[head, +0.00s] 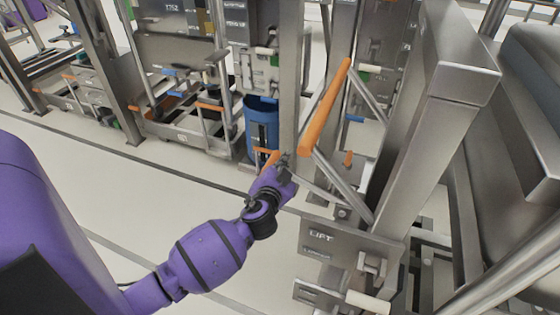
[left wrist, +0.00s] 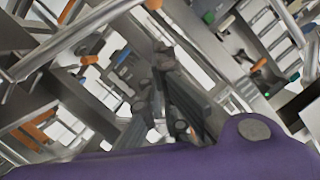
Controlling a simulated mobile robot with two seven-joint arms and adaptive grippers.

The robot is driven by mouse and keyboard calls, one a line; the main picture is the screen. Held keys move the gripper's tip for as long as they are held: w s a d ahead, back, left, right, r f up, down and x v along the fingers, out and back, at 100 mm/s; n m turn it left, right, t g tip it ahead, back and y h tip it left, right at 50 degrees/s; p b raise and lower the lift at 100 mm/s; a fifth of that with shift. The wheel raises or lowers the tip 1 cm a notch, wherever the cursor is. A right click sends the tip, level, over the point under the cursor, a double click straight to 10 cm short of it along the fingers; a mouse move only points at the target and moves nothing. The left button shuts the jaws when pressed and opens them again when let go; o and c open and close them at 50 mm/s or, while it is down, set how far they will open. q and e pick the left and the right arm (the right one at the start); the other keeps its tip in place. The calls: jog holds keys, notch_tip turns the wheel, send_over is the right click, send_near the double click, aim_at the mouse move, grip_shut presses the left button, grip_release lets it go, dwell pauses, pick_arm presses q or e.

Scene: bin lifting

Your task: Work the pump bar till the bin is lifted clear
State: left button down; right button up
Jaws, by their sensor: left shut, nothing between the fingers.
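The pump bar (head: 325,106) is a long orange handle, tilted, on grey metal arms beside the plate marked LIFT (head: 325,237) in the head view. My left gripper (head: 284,158) is shut and empty, just left of the bar's lower end. I cannot tell whether it touches the bar. In the left wrist view the dark gripper fingers (left wrist: 165,62) show close together, with nothing clear between them. A large grey bin-like body (head: 535,110) stands at the right edge, partly cut off; its underside is hidden. My right gripper is out of view.
A thick grey post (head: 430,130) stands right of the pump bar. A blue barrel (head: 262,128) stands behind my gripper, with an orange piece near it. Racks and a low cart (head: 185,132) line the back. Pale floor at left is clear.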

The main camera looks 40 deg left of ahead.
pick_arm(q)
jog(key=w+a+f+b, duration=0.1)
jog(key=w+a+f, duration=0.3)
jog(key=shift+f, duration=0.2)
jog(key=shift+w, duration=0.1)
